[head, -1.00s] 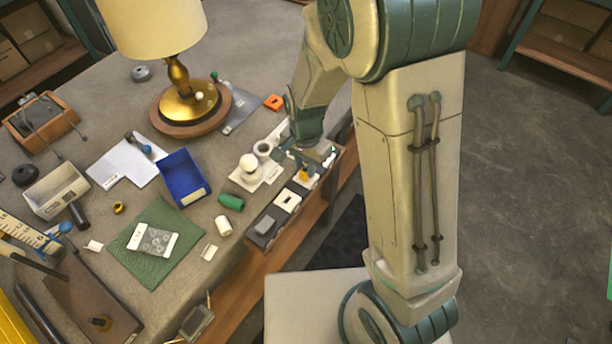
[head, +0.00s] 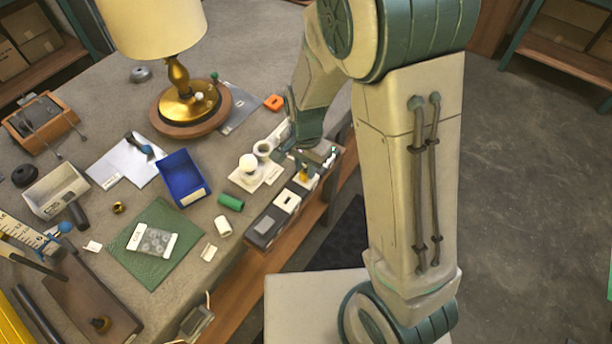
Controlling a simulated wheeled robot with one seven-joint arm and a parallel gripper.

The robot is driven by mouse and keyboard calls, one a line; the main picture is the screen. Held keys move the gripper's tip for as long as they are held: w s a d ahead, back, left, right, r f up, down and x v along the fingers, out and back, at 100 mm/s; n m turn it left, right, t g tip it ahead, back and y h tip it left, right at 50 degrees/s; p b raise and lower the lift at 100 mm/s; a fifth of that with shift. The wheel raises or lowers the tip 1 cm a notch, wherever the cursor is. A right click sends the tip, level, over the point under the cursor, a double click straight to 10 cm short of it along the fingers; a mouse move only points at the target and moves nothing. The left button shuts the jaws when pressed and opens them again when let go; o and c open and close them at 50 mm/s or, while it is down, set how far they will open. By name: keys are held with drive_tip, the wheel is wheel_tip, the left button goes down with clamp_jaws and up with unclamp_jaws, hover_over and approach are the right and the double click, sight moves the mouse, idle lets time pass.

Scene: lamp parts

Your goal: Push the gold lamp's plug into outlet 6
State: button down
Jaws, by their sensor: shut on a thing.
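The gold lamp (head: 178,78) stands upright on a round wooden base at the back of the bench, with a cream shade. My gripper (head: 305,168) is over the far part of a dark outlet strip (head: 263,228) along the bench's right edge. It is shut on a small yellow piece (head: 303,176), which seems to be the plug, low at the strip. The fingers and wrist hide most of it. I cannot tell whether its prongs are in an outlet. The outlet numbers are too small to read. A white square outlet face (head: 288,200) shows nearer on the strip.
A white fixture with a round bulb (head: 248,164) and a green cylinder (head: 231,202) lie just left of the strip. A blue bin (head: 184,178) and a green mat (head: 152,243) are further left. An orange block (head: 274,102) lies behind. Open floor is to the right.

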sight(306, 168)
drive_tip(key=shift+f, duration=0.1)
drive_tip(key=c, duration=1.2)
unclamp_jaws()
wheel_tip(306, 168, up, 14)
drive_tip(key=shift+f, duration=0.1)
drive_tip(key=shift+d, duration=0.1)
drive_tip(key=s+d+r+n+t, duration=0.1)
drive_tip(key=s+d+n, duration=0.1)
drive_tip(key=s+d, duration=0.2)
drive_tip(key=s+d+r+n+t, duration=0.1)
drive_tip(key=s+d+r+n, duration=0.1)
drive_tip(key=s+d+n, duration=0.1)
drive_tip(key=s+d+r+n+t, duration=0.1)
drive_tip(key=s+d+r+n, duration=0.1)
drive_tip(key=s+d, duration=0.3)
drive_tip(key=shift+s+n, duration=0.3)
